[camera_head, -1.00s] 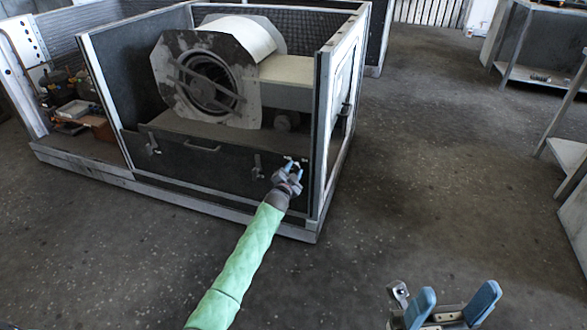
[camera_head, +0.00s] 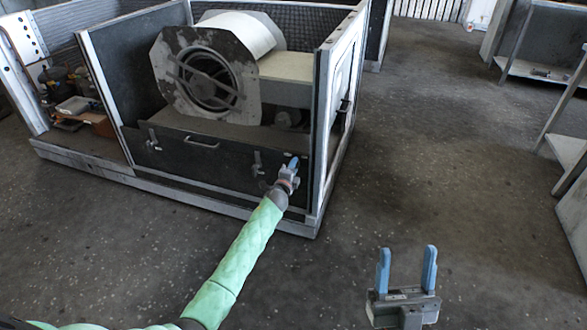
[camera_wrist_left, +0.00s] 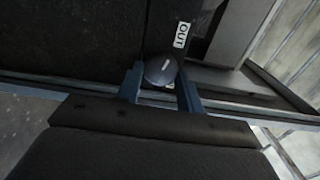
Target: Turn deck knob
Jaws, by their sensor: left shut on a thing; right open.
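The deck knob (camera_wrist_left: 160,70) is a dark rounded knob with a small light mark, seen in the left wrist view between my left fingers. My left gripper (camera_head: 292,165) is at the right end of the housing's dark front panel (camera_head: 215,165), and it also shows in the left wrist view (camera_wrist_left: 162,84). It is shut on the knob, one blue finger on each side. In the head view the gripper hides the knob. My right gripper (camera_head: 407,258) is open and empty above the floor at lower right, blue fingers pointing up.
A white label reading OUT (camera_wrist_left: 181,35) sits beside the knob. The round blower (camera_head: 205,78) stands behind the panel, within a framed enclosure whose corner post (camera_head: 318,130) is close to the right of my left gripper. Shelving stands at far right. The floor (camera_head: 440,165) between is clear.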

